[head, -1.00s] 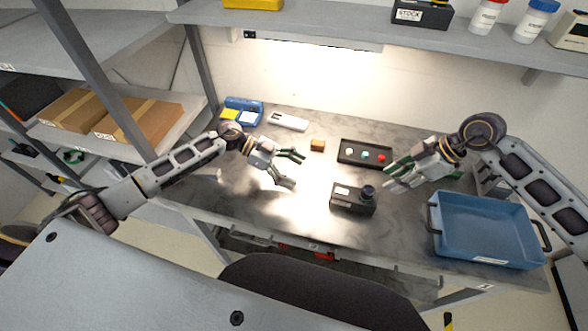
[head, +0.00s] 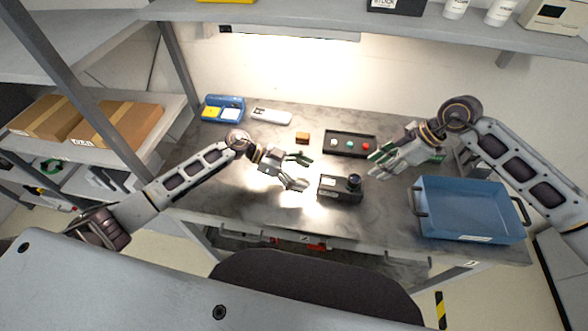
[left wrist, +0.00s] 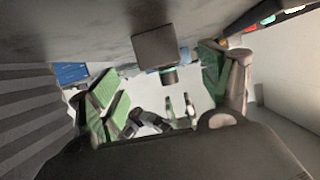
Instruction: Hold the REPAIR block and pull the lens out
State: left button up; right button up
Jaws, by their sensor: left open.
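A black block (head: 330,190) with pale labels stands on the grey bench; I take it as the REPAIR block, but its lettering is too small to read. A dark round lens (head: 354,181) sits on its right end. The left wrist view shows the block (left wrist: 155,45) beyond the fingers, with the lens (left wrist: 170,75) joined to it. My left gripper (head: 300,172) is open and empty, just left of the block, apart from it, fingers towards it. My right gripper (head: 374,163) is above the bench, right of and behind the lens, fingers parted and empty.
A black tray (head: 350,153) with several coloured pieces lies behind the block, an orange cube (head: 302,138) beside it. A blue bin (head: 470,210) stands right. A blue holder (head: 222,108) and white device (head: 271,116) are back left. A shelf (head: 300,17) overhangs the back.

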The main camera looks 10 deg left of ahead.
aim_at(320, 180)
pick_arm(q)
jog(key=shift+x, duration=2.85)
jog(key=shift+c, duration=0.2)
